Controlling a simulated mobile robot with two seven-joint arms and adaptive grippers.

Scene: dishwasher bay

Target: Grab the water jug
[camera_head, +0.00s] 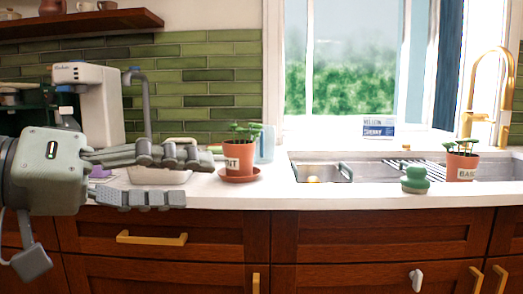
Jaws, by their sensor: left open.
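My left gripper (197,180) comes in from the left above the counter's front edge. Its fingers are spread apart, one above the other, with nothing visible between them. A pale blue, see-through vessel (266,145) stands at the back of the counter, to the right of my fingertips. It may be the water jug; its left side is hidden behind a potted plant. The terracotta pot (239,160) with a white label sits on a saucer, between my fingertips and the vessel in the picture. My right gripper is not in view.
A white machine (92,100) stands behind my gripper. A sink (322,173) with a drying rack, a gold tap (482,100), a second plant pot (462,167) and a green lidded item (414,180) are at the right. The front strip of the counter (290,200) is clear.

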